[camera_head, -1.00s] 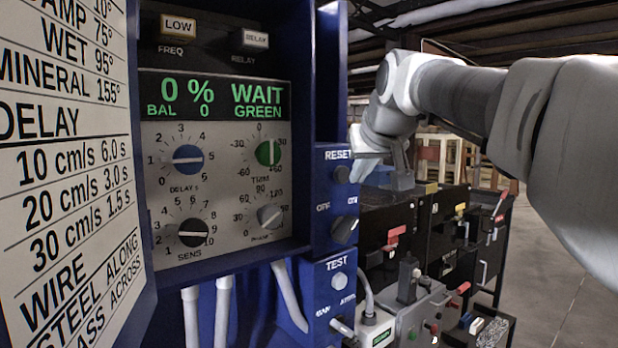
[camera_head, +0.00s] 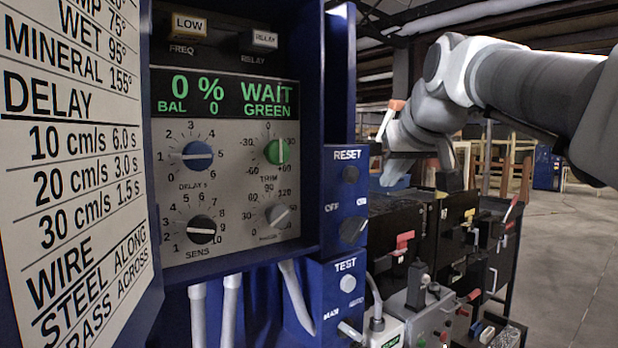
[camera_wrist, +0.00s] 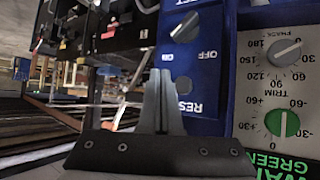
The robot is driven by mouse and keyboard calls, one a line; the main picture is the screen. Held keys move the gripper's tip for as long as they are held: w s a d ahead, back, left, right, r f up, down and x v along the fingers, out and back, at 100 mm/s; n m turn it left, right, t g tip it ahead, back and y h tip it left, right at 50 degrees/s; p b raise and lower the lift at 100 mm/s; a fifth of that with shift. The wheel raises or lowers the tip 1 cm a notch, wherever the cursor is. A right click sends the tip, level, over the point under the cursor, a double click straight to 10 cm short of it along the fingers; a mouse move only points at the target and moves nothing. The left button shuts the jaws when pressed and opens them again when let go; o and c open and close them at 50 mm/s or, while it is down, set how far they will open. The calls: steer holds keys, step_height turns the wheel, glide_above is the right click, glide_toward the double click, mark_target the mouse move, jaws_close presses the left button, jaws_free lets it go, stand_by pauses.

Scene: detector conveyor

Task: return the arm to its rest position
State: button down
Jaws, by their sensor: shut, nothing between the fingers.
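My arm (camera_head: 525,90) reaches in from the right edge of the head view, bent downward at the wrist (camera_head: 430,115). It hangs to the right of the blue control cabinet, in front of the dark equipment. In the wrist view my gripper (camera_wrist: 161,80) is shut and empty, its two grey fingers together. The blue switch panel lies just beyond and to the right of the fingers, with the RESET button (camera_wrist: 183,85) and the OFF knob (camera_wrist: 186,27). I see no contact with the panel, though the exact gap cannot be told.
The control cabinet with its dial panel (camera_head: 233,180) and the white delay chart (camera_head: 75,150) fill the left. Dark boxes with red handles (camera_head: 404,240) stand below the arm. A grey unit (camera_head: 420,310) is lower down. Open floor (camera_head: 590,240) shows at the right.

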stand_by(0.4)
steer(key=s+f+g, duration=0.2)
steer(key=s+f, duration=1)
steer(key=f, duration=0.3)
steer(key=s+f+m+g+h, duration=0.1)
steer(key=s+f+g, duration=0.2)
steer(key=s+f, duration=1)
steer(key=shift+a+f, duration=0.4)
steer(key=shift+f, duration=0.5)
